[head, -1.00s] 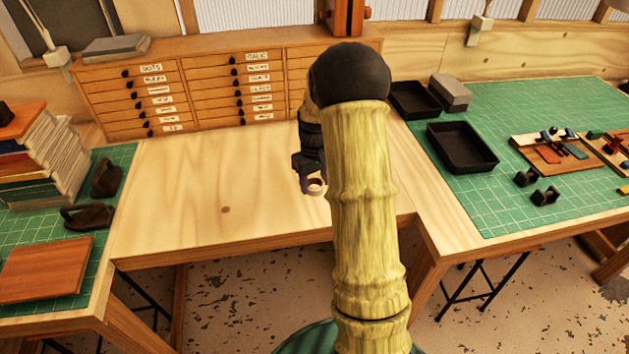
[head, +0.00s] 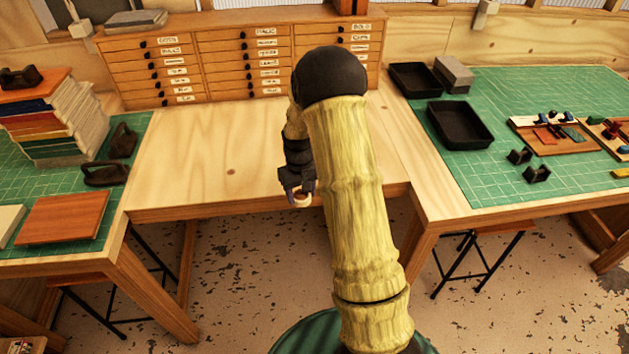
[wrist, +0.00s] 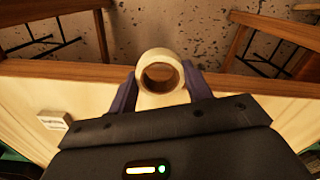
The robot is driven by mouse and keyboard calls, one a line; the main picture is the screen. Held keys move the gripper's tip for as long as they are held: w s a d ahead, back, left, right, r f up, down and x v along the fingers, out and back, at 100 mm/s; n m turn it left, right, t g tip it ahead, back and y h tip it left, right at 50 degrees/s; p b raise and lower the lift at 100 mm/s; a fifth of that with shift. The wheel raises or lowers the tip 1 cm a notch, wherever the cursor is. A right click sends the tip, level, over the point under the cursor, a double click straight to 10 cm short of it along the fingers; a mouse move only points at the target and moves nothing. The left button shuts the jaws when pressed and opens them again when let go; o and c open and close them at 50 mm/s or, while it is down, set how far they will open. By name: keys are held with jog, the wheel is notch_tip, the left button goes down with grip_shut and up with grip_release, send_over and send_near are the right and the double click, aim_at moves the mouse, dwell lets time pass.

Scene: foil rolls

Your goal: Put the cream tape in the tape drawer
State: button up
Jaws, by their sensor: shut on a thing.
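The cream tape (head: 302,201) is a small pale roll at the end of my arm in the head view. In the wrist view the cream tape (wrist: 160,60) shows its open core, with a finger on each side. My gripper (head: 299,190) is shut on it near the front edge of the wooden table; the fingers also show in the wrist view (wrist: 160,88). The drawer cabinet (head: 225,60) stands at the back, with several labelled shallow drawers that look shut. Its labels are too small to read surely, so I cannot tell which is the tape drawer.
The wooden tabletop (head: 200,165) between is mostly clear. Green mats flank it. On the right are black trays (head: 460,122) and a grey block (head: 454,73). On the left are stacked books (head: 60,125), dark tools (head: 105,172) and a brown board (head: 62,218).

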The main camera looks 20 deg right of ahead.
jog(key=s+a+f, duration=0.1)
jog(key=a+f, duration=0.6)
jog(key=shift+s+a+m, duration=0.25)
jog(key=shift+a+m, duration=0.05)
jog(key=shift+a, duration=0.05)
jog(key=shift+r, duration=0.1)
